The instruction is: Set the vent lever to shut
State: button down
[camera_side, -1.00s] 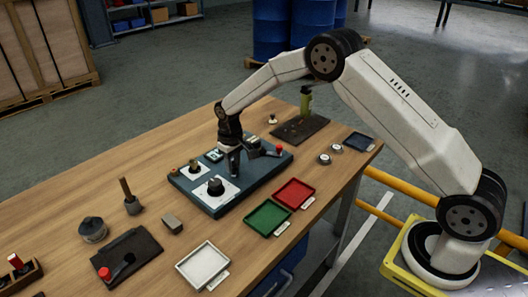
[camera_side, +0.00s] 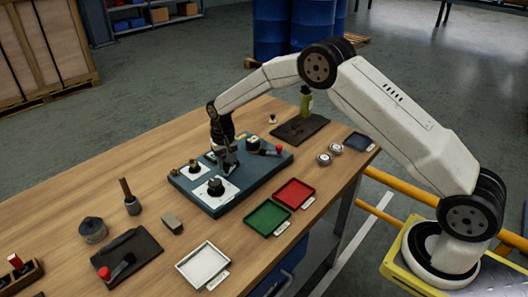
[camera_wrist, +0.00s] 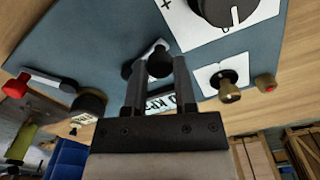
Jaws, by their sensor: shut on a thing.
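The blue-grey panel (camera_side: 245,197) lies on the bench under my gripper (camera_side: 228,168). In the wrist view my gripper (camera_wrist: 157,68) is shut on a small black-knobbed lever (camera_wrist: 158,62), with the knob between the fingertips. A white plate shows behind this lever; its label is hidden, so I cannot confirm that it is the vent lever or read its setting. A second lever with a red ball end (camera_side: 278,149) sits at the panel's right side, apart from my gripper; it also shows in the wrist view (camera_wrist: 16,86).
The panel also carries a black rotary knob (camera_side: 215,186) and brass fittings (camera_wrist: 229,90) close to my gripper. Green (camera_side: 267,231) and red (camera_side: 294,207) trays lie in front. A dark mat with a green bottle (camera_side: 305,102) is behind.

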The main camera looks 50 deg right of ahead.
aim_at(226, 165)
jog(key=shift+a, duration=0.1)
jog(key=shift+c, duration=2)
grip_release()
jog(key=shift+r, duration=3.9)
jog(key=shift+s, duration=0.1)
